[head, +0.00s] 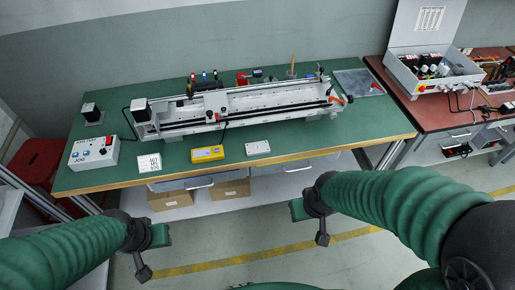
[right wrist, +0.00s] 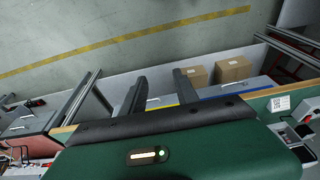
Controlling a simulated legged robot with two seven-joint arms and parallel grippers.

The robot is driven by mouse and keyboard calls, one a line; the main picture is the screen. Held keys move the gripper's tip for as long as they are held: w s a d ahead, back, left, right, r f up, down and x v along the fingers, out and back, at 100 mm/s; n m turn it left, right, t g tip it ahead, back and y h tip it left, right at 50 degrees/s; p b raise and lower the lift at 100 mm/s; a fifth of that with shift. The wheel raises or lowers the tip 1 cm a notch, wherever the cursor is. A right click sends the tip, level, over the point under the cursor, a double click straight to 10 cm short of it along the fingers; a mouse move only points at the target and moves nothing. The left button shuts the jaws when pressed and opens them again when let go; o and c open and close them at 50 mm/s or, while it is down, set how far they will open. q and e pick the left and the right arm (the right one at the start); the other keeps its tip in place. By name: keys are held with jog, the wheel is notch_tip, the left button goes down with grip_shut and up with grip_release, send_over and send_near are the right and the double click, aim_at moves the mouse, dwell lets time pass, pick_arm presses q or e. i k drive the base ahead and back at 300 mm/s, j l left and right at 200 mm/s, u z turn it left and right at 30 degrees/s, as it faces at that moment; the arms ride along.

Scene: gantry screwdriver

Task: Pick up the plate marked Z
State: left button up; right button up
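No letter Z is legible, so I cannot tell which piece is the plate marked Z. A small light-grey plate-like piece (head: 258,147) lies flat near the front edge of the green table, right of a yellow device. A flat dark-grey sheet (head: 357,83) lies at the table's back right. My left gripper (head: 151,254) is open and empty in front of the table, low on the left. My right gripper (head: 310,223) is open and empty in front of the table; its spread fingers show in the right wrist view (right wrist: 159,77). Neither gripper touches anything.
The green table (head: 365,130) carries a long gantry rail (head: 240,104), the yellow device (head: 207,154), a control box (head: 94,152) and a white printed card (head: 149,163). A red table (head: 425,107) with an open case stands right. Cardboard boxes (head: 171,200) sit below.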

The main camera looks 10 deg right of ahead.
aim_at(259, 147)
jog(key=i+l+u, duration=0.1)
jog(key=i+u, duration=0.15)
jog(key=i, duration=0.25)
jog(key=i+l+u, duration=0.2)
jog(key=i, duration=0.35)
